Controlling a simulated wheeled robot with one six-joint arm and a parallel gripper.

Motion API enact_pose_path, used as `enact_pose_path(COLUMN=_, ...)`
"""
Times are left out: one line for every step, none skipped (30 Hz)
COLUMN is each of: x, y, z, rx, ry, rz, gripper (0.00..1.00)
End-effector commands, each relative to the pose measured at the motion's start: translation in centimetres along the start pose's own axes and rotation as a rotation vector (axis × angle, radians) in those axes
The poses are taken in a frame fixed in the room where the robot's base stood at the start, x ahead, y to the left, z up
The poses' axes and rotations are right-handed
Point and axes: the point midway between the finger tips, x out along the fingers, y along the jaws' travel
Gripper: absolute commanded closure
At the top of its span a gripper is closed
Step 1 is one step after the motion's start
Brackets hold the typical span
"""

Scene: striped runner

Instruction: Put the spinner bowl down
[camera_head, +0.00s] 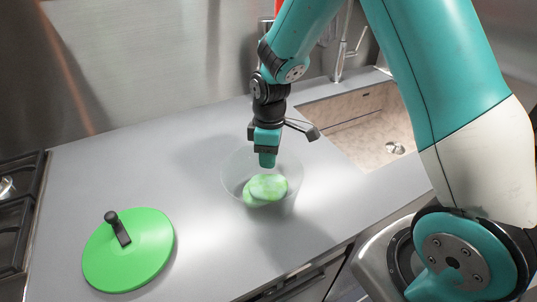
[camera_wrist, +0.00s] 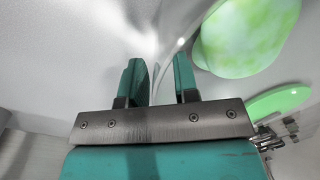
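The clear spinner bowl (camera_head: 231,180) is on the grey counter in the middle of the head view; whether its base touches is hard to tell. Pale green, leafy-looking rounded pieces (camera_head: 268,187) lie in it, and one large piece shows in the wrist view (camera_wrist: 245,35). My gripper (camera_head: 267,162) points down at the bowl's far rim. In the wrist view my gripper's fingers (camera_wrist: 160,78) stand apart with a visible gap, and the faint clear bowl edge runs by them. I see no firm contact on the bowl wall.
A green lid (camera_head: 145,248) with a black handle lies on the counter at front left. A sink (camera_head: 365,130) with a tap is at back right, and a stove (camera_head: 15,215) at the left edge. The counter between lid and bowl is clear.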

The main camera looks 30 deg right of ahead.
Motion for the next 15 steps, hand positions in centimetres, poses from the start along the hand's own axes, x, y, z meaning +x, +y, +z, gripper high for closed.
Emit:
enact_pose_path(x=0.0, y=0.0, z=0.0, rx=0.0, ry=0.0, rz=0.0, gripper=0.72)
enact_pose_path(x=0.0, y=0.0, z=0.0, rx=0.0, ry=0.0, rz=0.0, gripper=0.72)
enact_pose_path(x=0.0, y=0.0, z=0.0, rx=0.0, ry=0.0, rz=0.0, gripper=0.72)
enact_pose_path(x=0.0, y=0.0, z=0.0, rx=0.0, ry=0.0, rz=0.0, gripper=0.72)
enact_pose_path(x=-0.1, y=0.0, z=0.0, rx=0.0, ry=0.0, rz=0.0, gripper=0.72)
enact_pose_path(x=-0.3, y=0.0, z=0.0, rx=0.0, ry=0.0, rz=0.0, gripper=0.72)
enact_pose_path(x=-0.5, y=0.0, z=0.0, rx=0.0, ry=0.001, rz=0.001, gripper=0.72)
enact_pose_path(x=-0.7, y=0.0, z=0.0, rx=0.0, ry=0.002, rz=0.002, gripper=0.72)
enact_pose_path(x=-1.1, y=0.0, z=-0.1, rx=0.0, ry=0.003, rz=0.003, gripper=0.72)
enact_pose_path(x=-1.5, y=0.1, z=-0.1, rx=0.0, ry=0.003, rz=0.003, gripper=0.72)
enact_pose_path(x=-2.0, y=0.1, z=-0.1, rx=0.0, ry=0.004, rz=0.004, gripper=0.72)
enact_pose_path(x=-2.8, y=0.1, z=-0.1, rx=0.0, ry=0.005, rz=0.005, gripper=0.72)
enact_pose_path(x=-3.5, y=0.1, z=-0.1, rx=0.0, ry=0.005, rz=0.005, gripper=0.72)
enact_pose_path(x=-4.2, y=0.1, z=-0.1, rx=0.0, ry=0.006, rz=0.006, gripper=0.72)
enact_pose_path(x=-5.1, y=0.1, z=-0.1, rx=0.0, ry=0.006, rz=0.006, gripper=0.72)
